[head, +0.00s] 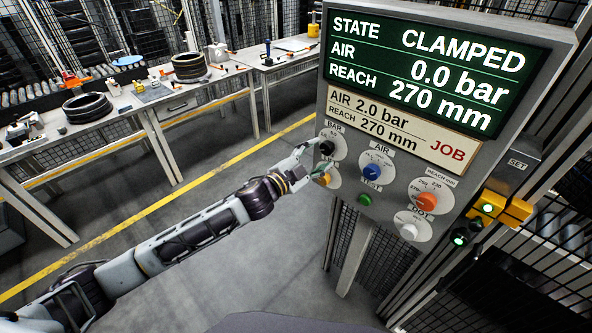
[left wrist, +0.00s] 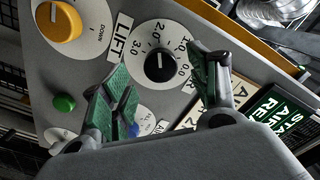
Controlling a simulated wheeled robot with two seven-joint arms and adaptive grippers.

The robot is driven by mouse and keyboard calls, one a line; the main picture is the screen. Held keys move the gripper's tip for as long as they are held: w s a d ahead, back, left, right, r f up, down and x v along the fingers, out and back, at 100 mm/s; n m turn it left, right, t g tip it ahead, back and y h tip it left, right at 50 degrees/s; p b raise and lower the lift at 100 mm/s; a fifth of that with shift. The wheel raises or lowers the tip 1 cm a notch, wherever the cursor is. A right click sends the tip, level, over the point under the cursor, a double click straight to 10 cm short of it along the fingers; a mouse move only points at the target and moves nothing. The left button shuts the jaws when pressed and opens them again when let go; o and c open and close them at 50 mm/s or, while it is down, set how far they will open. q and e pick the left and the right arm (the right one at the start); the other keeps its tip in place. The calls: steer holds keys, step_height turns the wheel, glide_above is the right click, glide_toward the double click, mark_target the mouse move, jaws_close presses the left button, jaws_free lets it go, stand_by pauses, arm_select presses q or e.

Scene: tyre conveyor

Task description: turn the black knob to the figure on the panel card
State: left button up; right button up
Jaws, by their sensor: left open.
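The black knob (head: 326,148) sits on a white round dial marked BAR at the left of the grey panel. In the left wrist view the black knob (left wrist: 160,67) shows with scale figures including 0.0, 1.0 and 2.0 around it. The panel card (head: 392,127) reads AIR 2.0 bar, REACH 270 mm, JOB. The green display (head: 425,68) reads CLAMPED, AIR 0.0 bar, REACH 270 mm. My left gripper (head: 314,161) is open at the dial. In the wrist view its fingers stand either side of the knob; contact cannot be told. My right gripper is not in view.
Near the black knob are an orange-yellow LIFT knob (left wrist: 60,22), a blue AIR knob (head: 374,171) and a green button (head: 364,199). An orange reach knob (head: 426,201) and a white knob (head: 408,231) are further right. Workbenches with tyres (head: 88,106) stand behind left.

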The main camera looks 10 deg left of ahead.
arm_select(q)
steer(key=v, duration=0.8)
stand_by(0.4)
steer(key=shift+s+a, duration=0.1)
stand_by(0.7)
